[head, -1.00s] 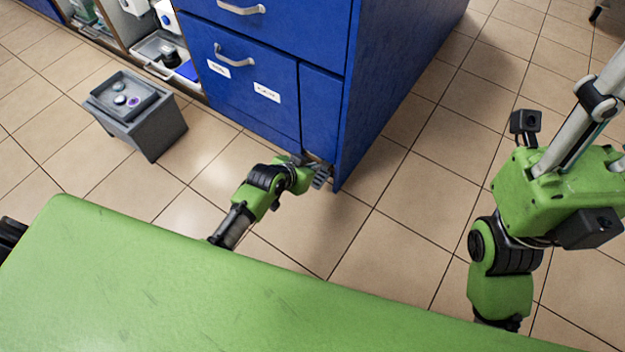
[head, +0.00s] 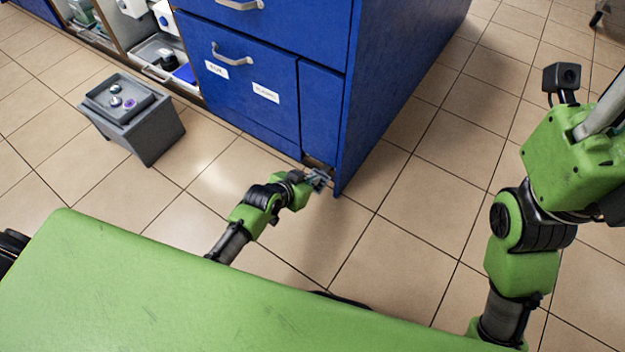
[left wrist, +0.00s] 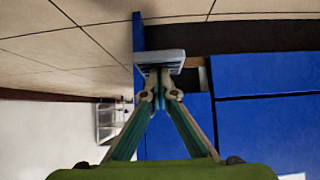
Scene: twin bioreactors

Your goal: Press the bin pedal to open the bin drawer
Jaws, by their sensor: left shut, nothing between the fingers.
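The pedal (left wrist: 160,57) is a pale grey plate at the foot of the blue cabinet. In the left wrist view it is straight ahead of my left gripper (left wrist: 160,82), whose fingertips are together and overlap its near edge. I cannot tell for sure whether they press on it. In the head view the left gripper (head: 320,179) is low at the cabinet's bottom right corner and mostly hides the pedal. The cabinet has a narrow blue front (head: 322,112) above the pedal, flush with the wider drawer (head: 238,88) beside it; both look closed. My right gripper is out of view.
A grey box (head: 135,125) with small round items on top stands on the tiled floor to the left. The cabinet's side panel (head: 395,75) rises right of the pedal. Floor right of the cabinet is clear. Open shelves are at the top left.

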